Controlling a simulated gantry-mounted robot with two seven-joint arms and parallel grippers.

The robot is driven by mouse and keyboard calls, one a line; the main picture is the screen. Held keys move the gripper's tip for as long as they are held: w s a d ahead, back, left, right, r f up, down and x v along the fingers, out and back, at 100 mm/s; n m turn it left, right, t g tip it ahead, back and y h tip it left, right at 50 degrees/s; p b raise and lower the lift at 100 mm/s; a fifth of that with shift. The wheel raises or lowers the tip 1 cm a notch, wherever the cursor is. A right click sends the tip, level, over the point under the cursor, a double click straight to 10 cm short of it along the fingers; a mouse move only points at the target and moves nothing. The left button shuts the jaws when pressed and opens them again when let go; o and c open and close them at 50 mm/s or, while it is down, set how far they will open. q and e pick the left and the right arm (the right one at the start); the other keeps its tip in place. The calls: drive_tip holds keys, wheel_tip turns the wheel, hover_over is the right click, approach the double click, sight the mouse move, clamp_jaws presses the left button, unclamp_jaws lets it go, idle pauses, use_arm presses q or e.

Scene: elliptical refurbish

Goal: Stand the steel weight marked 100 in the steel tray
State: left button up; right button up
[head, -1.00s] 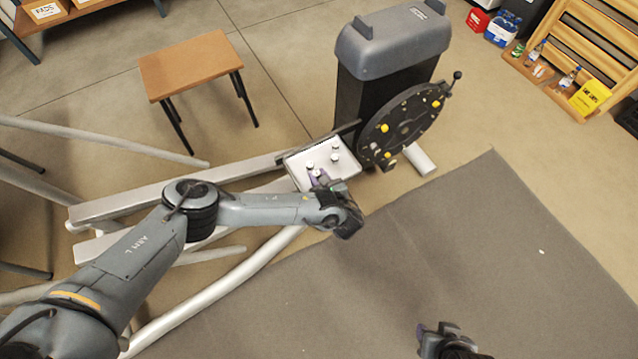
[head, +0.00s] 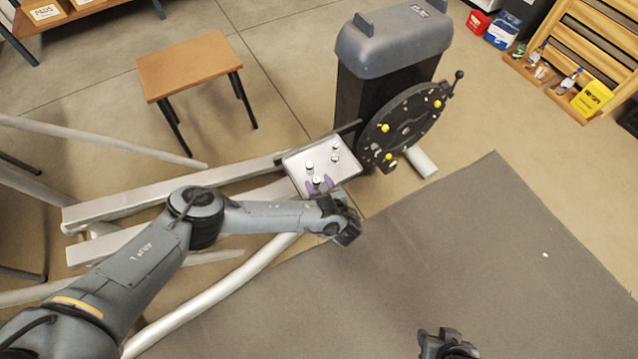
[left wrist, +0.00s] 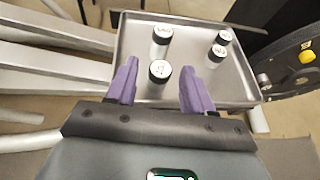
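The steel tray (head: 347,170) sits beside the elliptical's flywheel and holds several short steel weights with white marked tops. One weight (left wrist: 158,78) stands upright at the tray's near side, between my left gripper's (left wrist: 160,88) spread purple fingers, with a gap on both sides. The others, such as the back-left weight (left wrist: 162,38) and the right pair (left wrist: 215,56), stand further in. The markings are too small to read surely, so I cannot tell which is the 100. My right gripper (head: 424,338) is at the bottom edge of the head view, with its opening unclear.
The flywheel (head: 405,125) stands close to the tray's right side, with a dark bar behind the tray. A wooden stool (head: 190,65) is at the back left. The grey mat (head: 440,240) is largely clear.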

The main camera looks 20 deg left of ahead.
use_arm(q)
drive_tip(key=shift+r, duration=0.15)
drive_tip(key=shift+d+r, duration=0.1)
drive_tip(key=shift+r, duration=0.05)
drive_tip(key=s+d+r+n+g+h+p, duration=0.3)
drive_tip(key=s+d+n+h, duration=0.15)
drive_tip(key=s+d, duration=0.65)
drive_tip(key=s+d+r+n+g+h+p, duration=0.25)
drive_tip(key=s+d+n, duration=0.4)
drive_tip(key=s, duration=0.65)
drive_tip(key=s+a+r+n, duration=0.2)
drive_tip(key=a+n, duration=0.2)
drive_tip(key=a, duration=0.3)
drive_tip(key=s+a+r+n+h, duration=0.1)
drive_tip(key=s+a+r+n, duration=0.1)
drive_tip(key=a+n, duration=0.3)
drive_tip(key=s+a+r+n+h, duration=0.1)
drive_tip(key=a+n, duration=0.4)
drive_tip(key=a, duration=0.6)
wheel_tip(320, 180, up, 2)
drive_tip(key=shift+s+a+r+g, duration=0.1)
drive_tip(key=shift+s+a+g, duration=0.1)
drive_tip(key=shift+s+g, duration=0.3)
drive_tip(key=shift+s, duration=0.1)
